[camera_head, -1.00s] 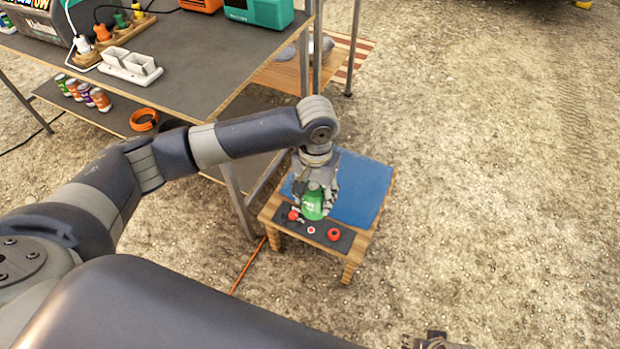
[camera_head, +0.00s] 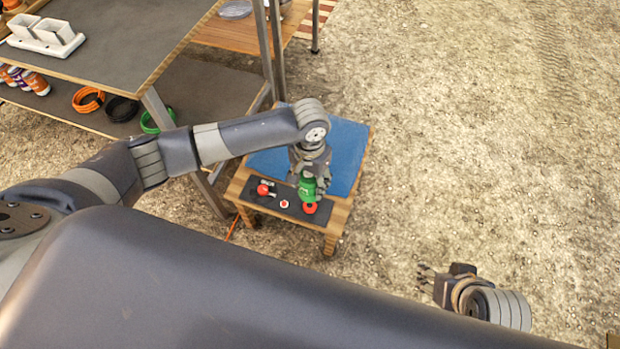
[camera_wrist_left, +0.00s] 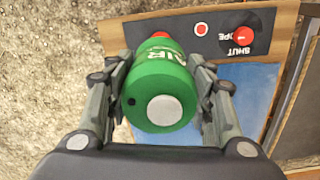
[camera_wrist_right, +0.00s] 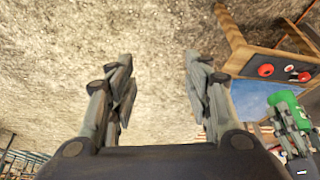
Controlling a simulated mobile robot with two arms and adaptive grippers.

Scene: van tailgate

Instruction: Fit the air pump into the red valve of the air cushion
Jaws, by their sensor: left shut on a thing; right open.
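The green air pump (camera_head: 308,190) is in my left gripper (camera_head: 310,178), which is shut on its body. The pump also shows in the left wrist view (camera_wrist_left: 160,95). It is over or at the red valve (camera_head: 310,208), whose red rim shows just past the pump's far end. Whether the pump touches or sits in the valve is hidden. The valve also shows in the right wrist view (camera_wrist_right: 265,70). The blue air cushion (camera_head: 345,150) lies on a small wooden table (camera_head: 338,215). My right gripper (camera_head: 428,276) is open and empty, right of the table.
On the table's dark strip are a red-and-white button (camera_head: 284,204) and a red knob (camera_wrist_left: 240,38) marked SHUT. A shelf unit (camera_head: 130,45) with cable coils (camera_head: 122,109) stands at left. The gravel ground to the right is clear.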

